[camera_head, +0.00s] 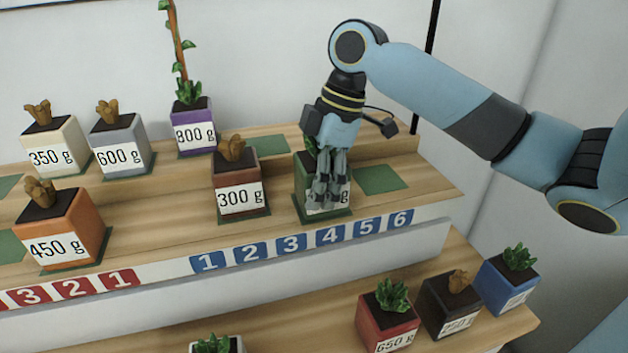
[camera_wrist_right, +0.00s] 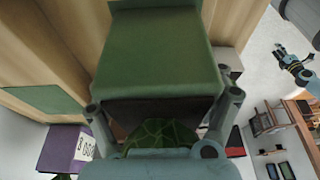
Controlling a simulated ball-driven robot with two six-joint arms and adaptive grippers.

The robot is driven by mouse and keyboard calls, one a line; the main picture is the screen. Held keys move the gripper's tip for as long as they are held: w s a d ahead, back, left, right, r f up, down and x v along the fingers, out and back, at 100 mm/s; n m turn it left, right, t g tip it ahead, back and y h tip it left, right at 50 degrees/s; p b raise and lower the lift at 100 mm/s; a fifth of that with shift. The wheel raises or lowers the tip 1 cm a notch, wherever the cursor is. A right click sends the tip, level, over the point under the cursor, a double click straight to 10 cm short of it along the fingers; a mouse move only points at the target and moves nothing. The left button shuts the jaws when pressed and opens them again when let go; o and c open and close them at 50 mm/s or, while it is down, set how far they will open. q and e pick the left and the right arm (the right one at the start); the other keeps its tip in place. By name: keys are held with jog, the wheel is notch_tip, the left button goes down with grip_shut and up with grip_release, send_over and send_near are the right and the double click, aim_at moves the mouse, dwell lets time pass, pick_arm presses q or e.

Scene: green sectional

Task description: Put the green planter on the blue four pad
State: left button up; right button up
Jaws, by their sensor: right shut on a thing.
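The green planter (camera_head: 303,186) is upright on or just above a green pad (camera_head: 322,217) behind the blue 4 label (camera_head: 333,235); I cannot tell whether it touches. My right gripper (camera_head: 328,190) comes from above, shut on the planter, its fingers covering much of the white weight label. In the right wrist view the planter (camera_wrist_right: 158,52) fills the middle, upside down, with its leafy plant (camera_wrist_right: 155,133) between the fingers. What seems to be my left gripper (camera_wrist_right: 292,62) shows small at the right of that view; its fingers are unclear.
A brown-red 300 g planter (camera_head: 238,185) stands to the left, a purple 800 g one (camera_head: 194,132) behind it. Empty green pads lie to the right (camera_head: 380,179) and back left (camera_head: 272,145). Red, black and blue planters (camera_head: 510,287) stand on the lower shelf.

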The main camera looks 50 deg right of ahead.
jog(key=shift+f, duration=0.1)
jog(key=o, duration=1.3)
jog(key=shift+c, duration=0.2)
jog(key=v, duration=1.2)
jog(key=shift+r+p, duration=0.2)
jog(key=shift+p, duration=0.2)
jog(key=shift+f, duration=0.1)
